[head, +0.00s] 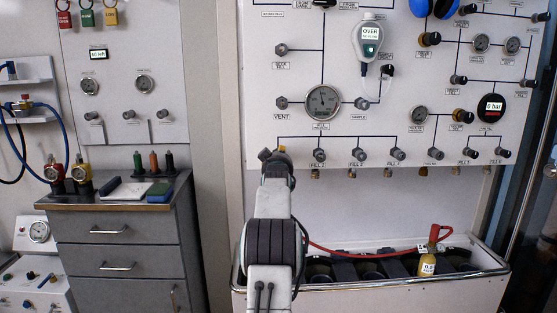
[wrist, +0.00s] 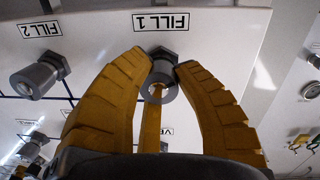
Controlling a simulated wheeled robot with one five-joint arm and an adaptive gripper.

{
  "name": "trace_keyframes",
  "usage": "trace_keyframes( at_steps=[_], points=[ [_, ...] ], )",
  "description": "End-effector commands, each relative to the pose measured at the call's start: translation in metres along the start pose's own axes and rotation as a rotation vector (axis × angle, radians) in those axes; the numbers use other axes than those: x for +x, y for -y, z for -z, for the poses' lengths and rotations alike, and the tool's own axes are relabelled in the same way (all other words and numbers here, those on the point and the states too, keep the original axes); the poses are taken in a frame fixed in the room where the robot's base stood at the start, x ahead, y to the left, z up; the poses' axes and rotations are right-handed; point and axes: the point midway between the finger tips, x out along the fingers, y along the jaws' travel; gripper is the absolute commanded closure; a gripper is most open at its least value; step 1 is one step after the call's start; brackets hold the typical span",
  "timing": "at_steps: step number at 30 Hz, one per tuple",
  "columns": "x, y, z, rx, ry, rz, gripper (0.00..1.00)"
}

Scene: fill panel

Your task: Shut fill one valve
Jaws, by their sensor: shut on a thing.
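The fill one valve (wrist: 158,82) is a grey metal knob on the white panel, under a "FILL 1" label (wrist: 162,21) that reads upside down in the wrist view. My gripper (wrist: 155,70) has yellow ridged fingers, one on each side of the knob, closed on it. In the head view my gripper (head: 274,155) is at the left end of the fill row, and my arm hides the fill one valve there. How far the valve is turned cannot be told.
The fill two valve (wrist: 38,76) sits close beside in the wrist view; it also shows in the head view (head: 318,155). A grey drawer cabinet (head: 115,250) is at left.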

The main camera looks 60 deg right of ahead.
Motion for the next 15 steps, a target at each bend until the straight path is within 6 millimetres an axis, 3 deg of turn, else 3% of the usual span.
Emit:
trace_keyframes(
  at_steps=[2,3,12,15],
  points=[
    [-0.0006,-0.0006,0.0052,-0.001,-0.011,-0.002,1.0],
    [-0.0006,-0.0007,0.0053,-0.001,-0.012,-0.002,0.7],
    [-0.0002,-0.0002,0.0026,-0.002,-0.006,-0.001,0.44],
    [-0.0002,-0.0002,0.002,-0.002,-0.005,-0.001,0.44]
  ],
)
